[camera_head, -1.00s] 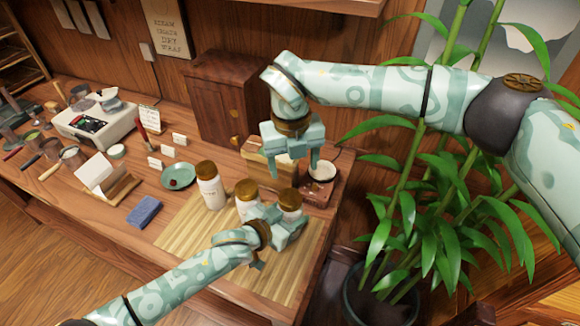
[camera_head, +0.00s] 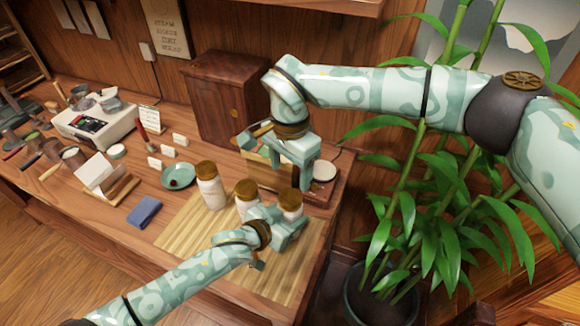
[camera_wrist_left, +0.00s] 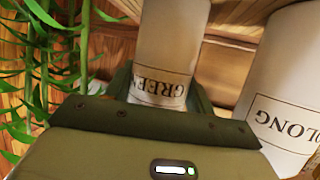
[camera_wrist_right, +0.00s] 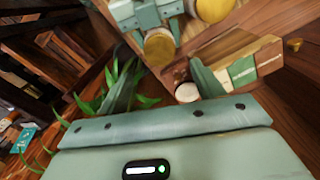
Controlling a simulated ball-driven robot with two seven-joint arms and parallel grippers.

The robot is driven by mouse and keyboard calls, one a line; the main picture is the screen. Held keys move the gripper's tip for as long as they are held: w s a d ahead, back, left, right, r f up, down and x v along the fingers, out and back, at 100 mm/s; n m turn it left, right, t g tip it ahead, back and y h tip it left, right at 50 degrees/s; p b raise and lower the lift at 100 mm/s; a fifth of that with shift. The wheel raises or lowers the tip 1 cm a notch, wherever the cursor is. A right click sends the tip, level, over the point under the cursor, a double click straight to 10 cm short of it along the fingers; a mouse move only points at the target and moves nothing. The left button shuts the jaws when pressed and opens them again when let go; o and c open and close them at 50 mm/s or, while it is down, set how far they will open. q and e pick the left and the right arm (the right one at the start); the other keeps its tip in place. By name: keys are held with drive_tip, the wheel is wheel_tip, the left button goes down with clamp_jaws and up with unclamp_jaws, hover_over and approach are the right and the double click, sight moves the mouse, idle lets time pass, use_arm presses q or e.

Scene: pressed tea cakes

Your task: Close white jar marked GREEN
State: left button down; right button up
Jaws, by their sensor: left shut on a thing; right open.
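The white jar marked GREEN shows in the left wrist view (camera_wrist_left: 168,50), its label upside down. My left gripper (camera_head: 284,224) is shut around its body. In the head view this jar (camera_head: 290,212) is upright at the mat's right end, with a brown round top (camera_head: 290,197); how firmly that top sits I cannot tell. My right gripper (camera_head: 300,168) is open, beyond the jar and above the wooden stand. In the right wrist view the jar's round top (camera_wrist_right: 160,46) lies ahead of the open fingers, apart from them.
Two more lidded white jars (camera_head: 211,190) (camera_head: 245,206) stand left of it; one reads OLONG in the left wrist view (camera_wrist_left: 290,80). A pale round disc (camera_head: 325,171) is beside the wooden stand (camera_head: 262,174). A leafy plant (camera_head: 430,220) stands right of the counter. The bamboo mat (camera_head: 180,238) is clear at left.

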sight(290, 196)
drive_tip(key=shift+f, duration=0.15)
drive_tip(key=shift+f, duration=3.9)
drive_tip(key=c, duration=1)
drive_tip(key=m, duration=0.5)
drive_tip(key=shift+m, duration=0.3)
drive_tip(key=m, duration=0.4)
drive_tip(key=shift+w, duration=0.1)
drive_tip(key=o, duration=1.1)
drive_tip(key=shift+c, duration=0.2)
